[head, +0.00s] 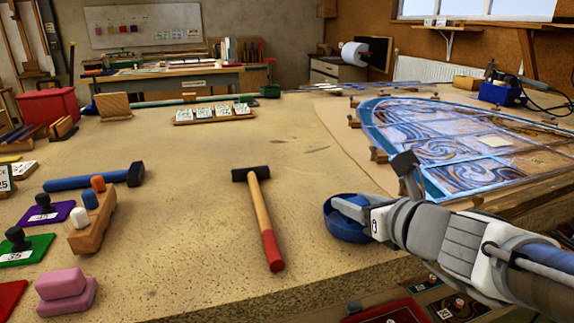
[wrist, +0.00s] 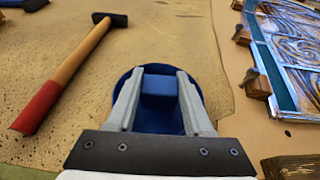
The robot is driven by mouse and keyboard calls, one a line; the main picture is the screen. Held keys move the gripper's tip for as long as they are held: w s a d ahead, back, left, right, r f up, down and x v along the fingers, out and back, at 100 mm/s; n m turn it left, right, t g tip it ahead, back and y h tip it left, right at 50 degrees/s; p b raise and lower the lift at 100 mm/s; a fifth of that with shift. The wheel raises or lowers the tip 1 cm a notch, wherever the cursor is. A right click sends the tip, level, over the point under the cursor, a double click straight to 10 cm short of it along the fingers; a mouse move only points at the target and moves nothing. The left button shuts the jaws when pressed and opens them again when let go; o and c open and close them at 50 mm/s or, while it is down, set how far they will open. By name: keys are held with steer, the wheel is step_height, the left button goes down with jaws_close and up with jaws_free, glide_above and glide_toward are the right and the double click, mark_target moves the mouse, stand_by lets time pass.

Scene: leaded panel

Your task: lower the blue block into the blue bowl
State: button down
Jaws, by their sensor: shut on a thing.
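The blue bowl (head: 340,223) stands on the worktable near its front edge, right of the hammer. In the wrist view the bowl (wrist: 158,122) lies behind and around my fingers. The blue block (wrist: 159,84) is between the two fingertips of my gripper (wrist: 159,76), which is shut on it. In the wrist view the block lies over the bowl's inside; I cannot tell whether it touches the bowl. In the head view my gripper (head: 350,209) reaches in from the right at the bowl, and the block is hidden there.
A hammer (head: 260,215) with a red grip lies left of the bowl. The leaded panel (head: 465,155), held by wooden blocks, lies to the right. A wooden holder (head: 93,225), stamps and pink blocks (head: 65,290) are at left. The table's middle is clear.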

steer(key=shift+f, duration=0.7)
stand_by(0.4)
steer(key=shift+c, duration=1.1)
jaws_free()
